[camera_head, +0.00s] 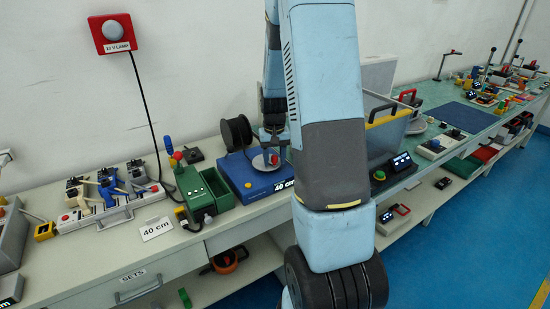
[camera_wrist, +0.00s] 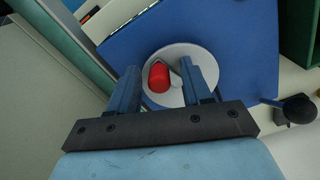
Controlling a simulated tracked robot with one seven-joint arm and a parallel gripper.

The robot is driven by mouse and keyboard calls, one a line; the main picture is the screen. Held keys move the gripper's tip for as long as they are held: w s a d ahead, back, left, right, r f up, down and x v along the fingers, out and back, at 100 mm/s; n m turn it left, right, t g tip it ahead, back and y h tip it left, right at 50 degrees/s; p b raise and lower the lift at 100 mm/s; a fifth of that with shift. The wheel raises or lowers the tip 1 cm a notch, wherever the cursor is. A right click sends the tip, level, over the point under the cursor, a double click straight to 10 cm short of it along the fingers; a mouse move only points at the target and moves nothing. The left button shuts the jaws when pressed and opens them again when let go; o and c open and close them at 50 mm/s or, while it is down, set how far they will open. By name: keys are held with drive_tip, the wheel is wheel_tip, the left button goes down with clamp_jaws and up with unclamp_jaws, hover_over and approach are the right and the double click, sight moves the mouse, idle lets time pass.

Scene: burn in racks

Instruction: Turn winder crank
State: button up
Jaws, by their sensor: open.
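The winder is a blue box (camera_head: 246,184) labelled 40 cm on the bench, with a black spool (camera_head: 237,133) behind. Its crank is a pale round disc (camera_head: 262,163) with a red knob (camera_head: 274,160). In the wrist view the disc (camera_wrist: 157,52) lies on the blue face (camera_wrist: 235,45), with the red knob (camera_wrist: 159,78) left of its middle. My gripper (camera_wrist: 161,68) is open, one finger on each side of the knob, with gaps visible. In the head view my gripper (camera_head: 274,143) is just above the crank; my arm hides the winder's right side.
A green box (camera_head: 203,190) with a red-topped lever stands left of the winder. A 40 cm card (camera_head: 157,228) lies at the front edge. A clear bin (camera_head: 390,130) and a black display unit (camera_head: 401,162) are to the right. A black ball knob (camera_wrist: 299,108) shows in the wrist view.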

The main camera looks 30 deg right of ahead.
drive_tip(key=shift+r, duration=0.1)
wheel_tip(320, 180, up, 14)
drive_tip(key=shift+f, duration=0.25)
idle(0.6)
drive_tip(key=s+a+r+n+t, duration=0.2)
drive_tip(key=s+a+r+t, duration=0.1)
drive_tip(key=s+a+r, duration=0.65)
drive_tip(key=s+a+r+t, duration=0.1)
drive_tip(key=s+a, duration=0.2)
drive_tip(key=s, duration=0.4)
drive_tip(key=s+a+r+n+t, duration=0.1)
drive_tip(key=s+a+r, duration=0.1)
drive_tip(key=s, duration=0.5)
drive_tip(key=shift+s+a+r+n+t, duration=0.2)
drive_tip(key=shift+a+n+t, duration=0.1)
drive_tip(key=shift+a, duration=0.45)
idle(1.2)
